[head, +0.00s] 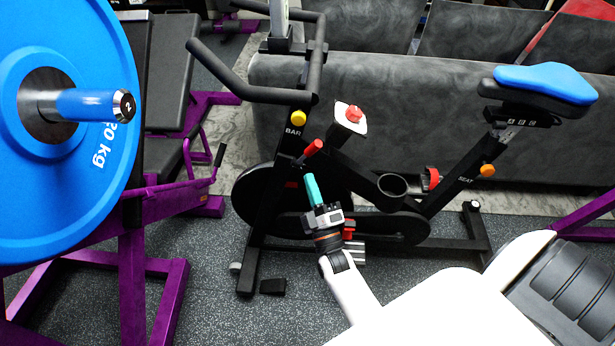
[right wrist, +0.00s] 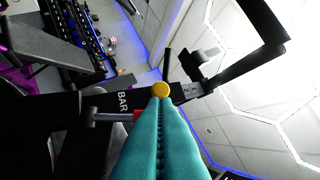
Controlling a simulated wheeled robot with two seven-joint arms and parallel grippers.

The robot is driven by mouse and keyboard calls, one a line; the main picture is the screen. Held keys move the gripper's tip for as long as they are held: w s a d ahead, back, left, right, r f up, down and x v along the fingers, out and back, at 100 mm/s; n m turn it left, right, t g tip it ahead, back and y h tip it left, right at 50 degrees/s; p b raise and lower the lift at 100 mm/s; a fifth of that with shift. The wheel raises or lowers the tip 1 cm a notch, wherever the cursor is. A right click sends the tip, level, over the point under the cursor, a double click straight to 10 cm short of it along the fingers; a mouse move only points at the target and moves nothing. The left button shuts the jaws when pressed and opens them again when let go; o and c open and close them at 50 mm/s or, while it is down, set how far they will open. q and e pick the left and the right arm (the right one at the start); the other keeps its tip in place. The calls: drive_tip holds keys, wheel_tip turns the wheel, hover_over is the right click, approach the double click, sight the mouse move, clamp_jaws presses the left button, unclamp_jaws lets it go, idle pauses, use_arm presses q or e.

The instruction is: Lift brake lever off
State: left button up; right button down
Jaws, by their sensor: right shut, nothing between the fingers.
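The brake lever (head: 313,148), with a red grip, sticks up and to the right from the black frame of the exercise bike (head: 289,160). In the right wrist view a red piece on a grey rod (right wrist: 108,117), likely this lever, is partly hidden behind my fingers. My right gripper (head: 310,178) has teal fingers, shut and empty, just below the lever's red grip in the head view. It also shows in the right wrist view (right wrist: 160,103), its fingertips overlapping the yellow knob (right wrist: 160,89). I cannot tell whether the fingers touch the lever. My left gripper is out of view.
The bike's handlebar (head: 255,92) and yellow BAR knob (head: 298,118) are above the lever. A red-topped knob (head: 354,113) and a cup holder (head: 392,184) are to the right. A blue weight plate (head: 100,170) and purple rack (head: 135,280) stand left. A grey sofa (head: 400,100) is behind.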

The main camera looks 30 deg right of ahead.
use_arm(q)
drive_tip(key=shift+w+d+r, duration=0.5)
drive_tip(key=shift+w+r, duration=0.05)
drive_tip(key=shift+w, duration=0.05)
use_arm(e)
drive_tip(key=v, duration=0.7)
drive_tip(key=shift+s, duration=0.3)
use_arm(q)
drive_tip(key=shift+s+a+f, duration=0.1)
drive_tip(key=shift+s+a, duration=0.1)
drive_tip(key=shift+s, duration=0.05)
use_arm(e)
drive_tip(key=shift+r, duration=0.1)
